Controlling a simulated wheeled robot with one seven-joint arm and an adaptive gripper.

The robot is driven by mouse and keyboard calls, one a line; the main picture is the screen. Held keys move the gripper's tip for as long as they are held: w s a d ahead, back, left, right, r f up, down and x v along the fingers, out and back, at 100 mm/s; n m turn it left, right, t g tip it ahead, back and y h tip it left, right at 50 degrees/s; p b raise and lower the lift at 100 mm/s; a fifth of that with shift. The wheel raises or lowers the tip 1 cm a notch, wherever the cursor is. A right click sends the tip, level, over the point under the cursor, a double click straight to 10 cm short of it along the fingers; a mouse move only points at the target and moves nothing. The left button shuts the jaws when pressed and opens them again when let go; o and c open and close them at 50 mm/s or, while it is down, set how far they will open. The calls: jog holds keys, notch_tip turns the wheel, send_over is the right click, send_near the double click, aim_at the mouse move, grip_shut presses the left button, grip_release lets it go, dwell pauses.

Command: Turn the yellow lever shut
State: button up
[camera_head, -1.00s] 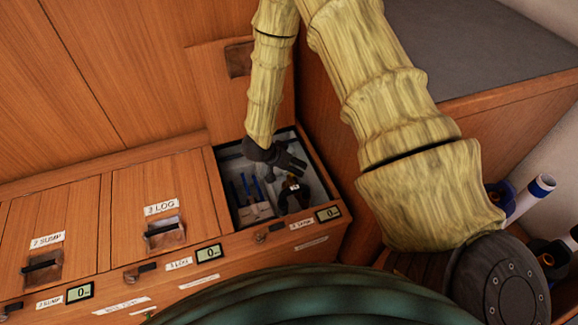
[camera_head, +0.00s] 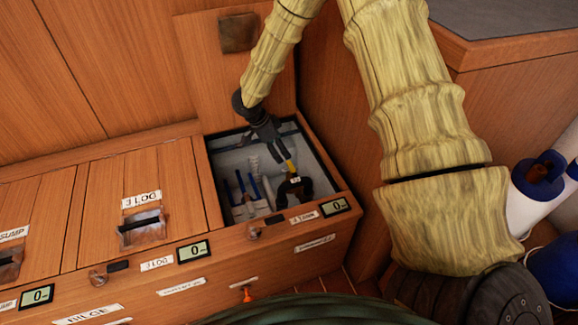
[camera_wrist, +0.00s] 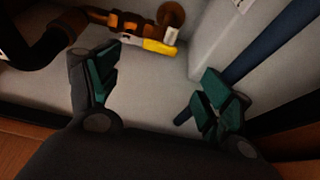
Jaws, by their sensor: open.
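The yellow lever (camera_head: 289,166) is inside the open compartment at the right end of the locker, near a black curved pipe (camera_head: 294,188). In the wrist view, the lever (camera_wrist: 160,47) lies roughly along a copper-coloured pipe (camera_wrist: 125,27), beside a pale fitting. My gripper (camera_head: 277,151) reaches down into the opening from the back, close to the lever. In the wrist view, my gripper (camera_wrist: 160,75) has its fingers spread with nothing between them. The lever appears beyond the fingertips, nearer the left finger; I cannot tell the exact distance.
The compartment's wooden rim (camera_head: 325,175) surrounds my gripper, with its raised lid (camera_head: 215,75) behind. Blue-handled things (camera_head: 247,187) stand left in the compartment. A dark blue bar (camera_wrist: 270,40) runs along the right in the wrist view. A closed 3 LOG hatch (camera_head: 140,228) is to the left.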

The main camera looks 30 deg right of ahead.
aim_at(291, 166)
jog(key=b+x, duration=0.4)
jog(key=x, duration=0.6)
jog(key=shift+b, duration=0.4)
jog(key=c, duration=1.3)
jog(key=shift+d, duration=0.2)
jog(key=shift+c, duration=0.6)
jog(key=shift+a+r, duration=0.1)
